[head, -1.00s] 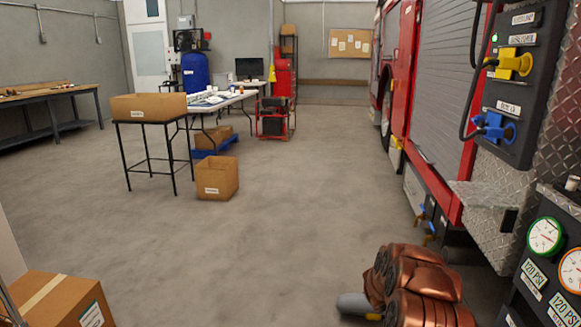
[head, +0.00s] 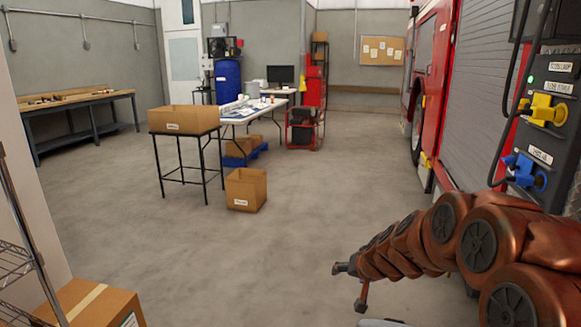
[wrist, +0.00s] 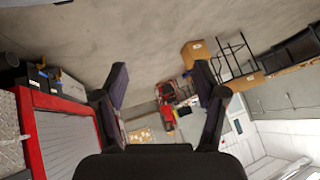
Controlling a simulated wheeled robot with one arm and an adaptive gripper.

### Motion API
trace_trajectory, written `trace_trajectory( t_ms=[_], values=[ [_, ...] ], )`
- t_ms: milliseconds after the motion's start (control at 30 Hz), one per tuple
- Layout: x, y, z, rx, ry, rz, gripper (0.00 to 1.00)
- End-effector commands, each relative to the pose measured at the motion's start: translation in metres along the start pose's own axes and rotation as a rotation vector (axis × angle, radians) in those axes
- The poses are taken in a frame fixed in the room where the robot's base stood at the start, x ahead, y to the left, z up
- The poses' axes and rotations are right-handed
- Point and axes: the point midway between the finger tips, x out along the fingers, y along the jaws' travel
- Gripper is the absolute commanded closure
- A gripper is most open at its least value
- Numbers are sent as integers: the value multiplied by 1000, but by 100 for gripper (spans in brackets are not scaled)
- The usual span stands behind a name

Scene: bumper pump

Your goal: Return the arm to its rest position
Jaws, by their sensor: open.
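My copper-coloured, jointed arm (head: 440,232) reaches in from the lower right of the head view and stretches left over the floor. At its left end is my gripper (head: 350,287), small and dark, with its two fingers apart. In the wrist view my gripper (wrist: 161,80) shows two dark fingers spread wide with nothing between them. The arm is raised beside the fire truck (head: 470,100); I cannot tell how close it is to the truck's side.
A control panel with a yellow lever (head: 543,110) and a blue lever (head: 524,170) is at right. A cardboard box (head: 246,190) stands on the floor by a black stand (head: 190,165). Another box (head: 95,305) and a wire rack (head: 20,270) are at lower left. The middle floor is clear.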

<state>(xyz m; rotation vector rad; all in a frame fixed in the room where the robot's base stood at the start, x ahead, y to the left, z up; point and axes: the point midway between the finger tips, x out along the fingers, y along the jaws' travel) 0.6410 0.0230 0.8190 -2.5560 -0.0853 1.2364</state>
Motion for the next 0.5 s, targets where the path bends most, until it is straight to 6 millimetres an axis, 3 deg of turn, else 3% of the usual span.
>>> trace_trajectory(
  t_ms=[33,200,500],
  values=[
    [-25,-15,3,-18,-32,-20,29],
    [-88,-45,38,-72,-162,-61,29],
    [-203,-61,110,-146,-405,-39,29]
  ],
)
